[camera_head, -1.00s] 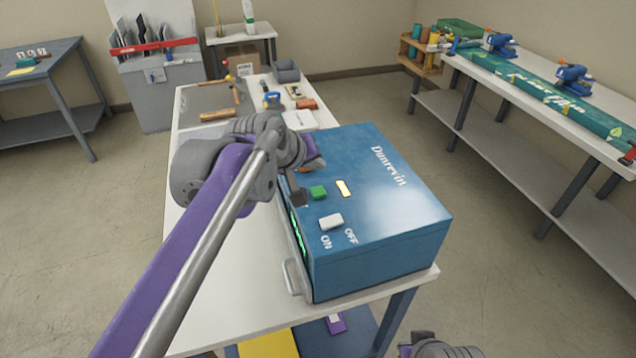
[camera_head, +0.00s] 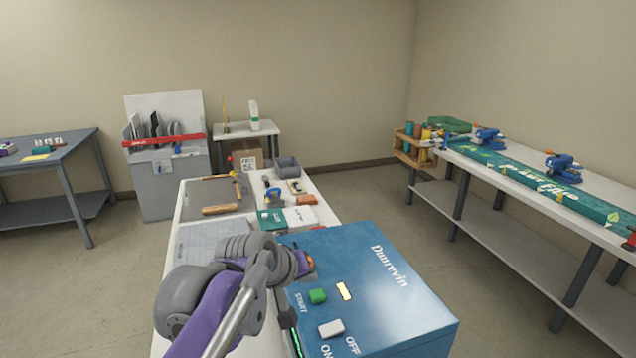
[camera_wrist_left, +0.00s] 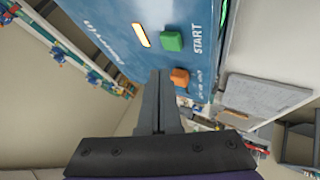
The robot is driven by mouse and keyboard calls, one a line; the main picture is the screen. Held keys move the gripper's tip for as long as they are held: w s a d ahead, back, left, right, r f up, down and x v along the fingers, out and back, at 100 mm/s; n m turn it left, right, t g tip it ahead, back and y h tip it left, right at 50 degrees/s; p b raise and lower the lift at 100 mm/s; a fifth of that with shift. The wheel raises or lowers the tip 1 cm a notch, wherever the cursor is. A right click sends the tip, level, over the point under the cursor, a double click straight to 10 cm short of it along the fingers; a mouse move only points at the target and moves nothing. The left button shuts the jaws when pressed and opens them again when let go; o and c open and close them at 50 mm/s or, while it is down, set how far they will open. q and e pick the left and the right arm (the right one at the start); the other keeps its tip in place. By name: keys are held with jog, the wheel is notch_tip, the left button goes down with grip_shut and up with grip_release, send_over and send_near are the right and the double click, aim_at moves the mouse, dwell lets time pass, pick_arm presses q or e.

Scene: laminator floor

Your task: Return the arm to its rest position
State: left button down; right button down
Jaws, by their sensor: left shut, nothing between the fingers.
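My left arm comes in from the bottom of the head view, grey and purple, beside the blue laminator (camera_head: 385,295). The green START button (camera_head: 318,296) and a white ON/OFF switch (camera_head: 331,329) are on the laminator's top. The green button also shows in the wrist view (camera_wrist_left: 171,41), with an orange button (camera_wrist_left: 180,77) near it. My right gripper is out of view.
The white worktable (camera_head: 325,214) carries tools, a grey bin (camera_head: 287,167) and a grey mat behind the laminator. A long bench (camera_head: 500,202) with a green roll stands right. A grey table (camera_head: 75,150) stands left. Open floor lies between.

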pick_arm(q)
jog(key=s+a+f+m+y, duration=0.1)
jog(key=s+a+f, duration=0.4)
jog(key=s+f, duration=0.2)
jog(key=s+a+f+g+y, duration=0.1)
jog(key=s+a+f, duration=0.4)
jog(key=s+f, duration=0.3)
jog(key=s+a+f+m+g+y, duration=0.1)
jog(key=s+a+f, duration=0.4)
jog(key=s, duration=0.6)
notch_tip(320, 180, down, 2)
jog(key=shift+a+f+m+y, duration=0.15)
jog(key=shift+a+m+y, duration=0.2)
jog(key=shift+y, duration=0.25)
